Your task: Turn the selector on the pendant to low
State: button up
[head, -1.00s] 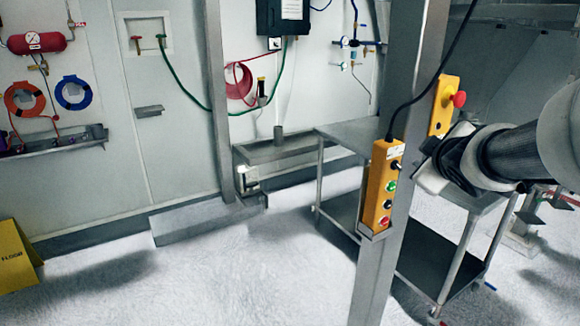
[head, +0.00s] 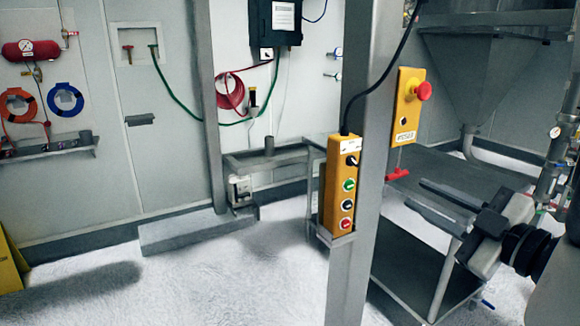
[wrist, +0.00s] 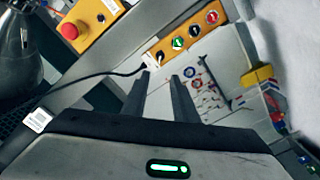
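The pendant (head: 328,190) is a yellow box held upright on a grey post. Its black selector (head: 352,159) is at the top, above green, black and red buttons. My gripper (head: 414,192) is to the right of the post, apart from the pendant, with its fingers pointing left. In the wrist view the two fingers (wrist: 162,76) are spread with an empty gap. The pendant (wrist: 208,34) lies beyond the fingertips there, and its selector (wrist: 160,56) shows just past the gap. The selector's exact setting is too small to read.
The grey post (head: 362,230) stands between the pendant and my gripper in the head view. A yellow box with a red emergency stop (head: 423,91) and a red T-handle (head: 397,174) are on its right side. A black cable (head: 362,98) rises from the pendant. A steel table (head: 440,165) stands behind.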

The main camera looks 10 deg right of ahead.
aim_at(355, 163)
jog(key=x, duration=1.7)
jog(key=shift+w+a+r+b, duration=0.1)
jog(key=shift+a+b, duration=0.1)
jog(key=shift+b, duration=0.1)
grip_shut()
